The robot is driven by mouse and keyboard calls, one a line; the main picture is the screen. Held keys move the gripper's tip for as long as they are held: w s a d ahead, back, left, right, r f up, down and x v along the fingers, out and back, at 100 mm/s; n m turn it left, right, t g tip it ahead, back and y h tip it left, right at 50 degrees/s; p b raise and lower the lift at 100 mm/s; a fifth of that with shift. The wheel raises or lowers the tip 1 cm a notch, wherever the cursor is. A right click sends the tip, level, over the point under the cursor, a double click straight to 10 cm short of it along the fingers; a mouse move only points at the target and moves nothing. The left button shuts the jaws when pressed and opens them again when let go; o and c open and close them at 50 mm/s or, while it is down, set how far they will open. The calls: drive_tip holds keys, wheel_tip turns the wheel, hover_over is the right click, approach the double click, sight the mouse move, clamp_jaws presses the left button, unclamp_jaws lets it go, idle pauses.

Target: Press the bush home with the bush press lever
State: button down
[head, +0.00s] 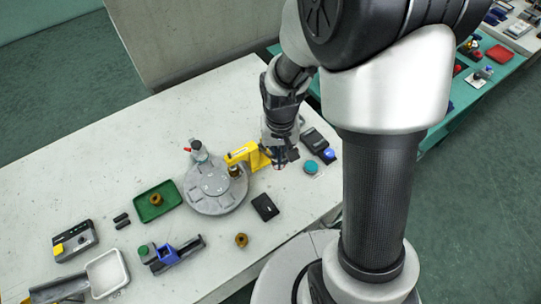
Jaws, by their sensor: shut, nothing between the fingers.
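The yellow bush press (240,154) stands at the right edge of a round grey turntable (213,205). A dark and brass-coloured part (235,171) shows under the press head; whether it is the bush, and how deep it sits, is too small to tell. My gripper (280,162) is shut and empty, just right of the yellow press. It overlaps the press's right end in the picture, and I cannot tell whether it touches. The press lever is not clearly visible; my gripper may hide it.
A green tray (143,213) with a brass part (156,200) lies left of the turntable. Another brass part (241,240) lies in front. A black block (265,207), a teal button (311,167) and a dark box (316,143) are at right. A blue fixture (166,258) stands front left.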

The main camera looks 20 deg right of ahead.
drive_tip(key=shift+s+d+f+b, duration=0.1)
drive_tip(key=shift+s+f+b, duration=0.15)
drive_tip(key=shift+f, duration=0.35)
drive_tip(key=shift+s+f+b, duration=0.1)
drive_tip(key=shift+f+b, duration=0.25)
drive_tip(key=shift+f, duration=0.25)
idle(2.9)
idle(0.7)
drive_tip(key=shift+r+p, duration=0.6)
drive_tip(key=shift+r, duration=0.1)
drive_tip(key=shift+w+r+p, duration=0.2)
drive_tip(key=shift+r+p, duration=0.35)
drive_tip(key=shift+r, duration=0.05)
drive_tip(key=shift+w+r+p, duration=0.15)
drive_tip(key=shift+r+p, duration=0.4)
drive_tip(key=shift+r, duration=0.05)
drive_tip(key=shift+r+p, duration=2)
drive_tip(key=shift+r, duration=0.45)
